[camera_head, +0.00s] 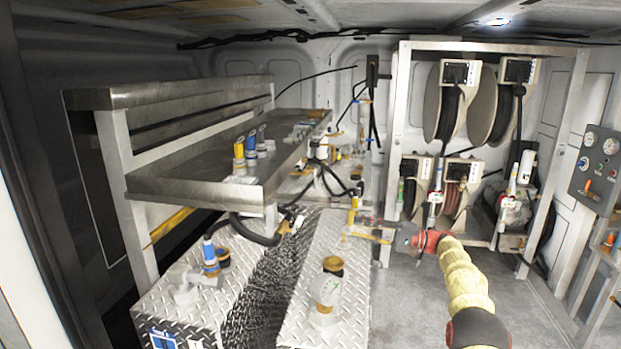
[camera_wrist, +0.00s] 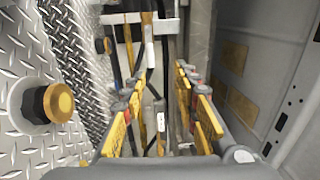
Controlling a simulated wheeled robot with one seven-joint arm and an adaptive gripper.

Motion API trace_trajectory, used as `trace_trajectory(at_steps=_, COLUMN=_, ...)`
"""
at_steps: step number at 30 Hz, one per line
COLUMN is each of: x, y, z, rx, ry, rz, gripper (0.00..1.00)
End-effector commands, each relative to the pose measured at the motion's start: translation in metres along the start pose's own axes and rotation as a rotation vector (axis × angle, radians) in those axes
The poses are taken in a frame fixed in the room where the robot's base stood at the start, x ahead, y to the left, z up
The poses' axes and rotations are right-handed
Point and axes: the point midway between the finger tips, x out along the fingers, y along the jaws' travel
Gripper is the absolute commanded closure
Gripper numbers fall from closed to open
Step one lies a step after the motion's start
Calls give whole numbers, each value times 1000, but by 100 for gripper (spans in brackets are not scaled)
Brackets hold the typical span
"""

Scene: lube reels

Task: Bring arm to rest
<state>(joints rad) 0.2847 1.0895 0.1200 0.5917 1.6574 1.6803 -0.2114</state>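My gripper (camera_head: 372,232) is at the end of my yellow-sleeved arm (camera_head: 462,280), in the middle of the head view. The arm reaches from the bottom right toward the back of the room. In the wrist view my gripper (camera_wrist: 160,88) has its yellow-padded fingers spread apart, with no object held between them. Hoses and yellow-and-white fittings show behind the gap. I cannot tell how far they are from the fingertips.
Diamond-plate tanks (camera_head: 335,240) stand left of the gripper, with an orange-capped filler (camera_wrist: 58,103) on top. A metal shelf (camera_head: 150,185) overhangs at the left. Hose reels hang in a frame (camera_head: 400,110) behind. A gauge panel (camera_head: 592,170) is at the right. Floor (camera_head: 405,315) shows below the arm.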

Motion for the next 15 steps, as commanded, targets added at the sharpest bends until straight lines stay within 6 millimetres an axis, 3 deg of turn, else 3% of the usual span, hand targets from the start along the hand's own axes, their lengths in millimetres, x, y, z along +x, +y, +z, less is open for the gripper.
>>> trace_trajectory(at_steps=8, x=24, y=-27, z=20, rx=17, ry=7, rz=121, gripper=70)
trace_trajectory(at_steps=15, x=49, y=-59, z=66, rx=31, ry=24, rz=316, gripper=70)
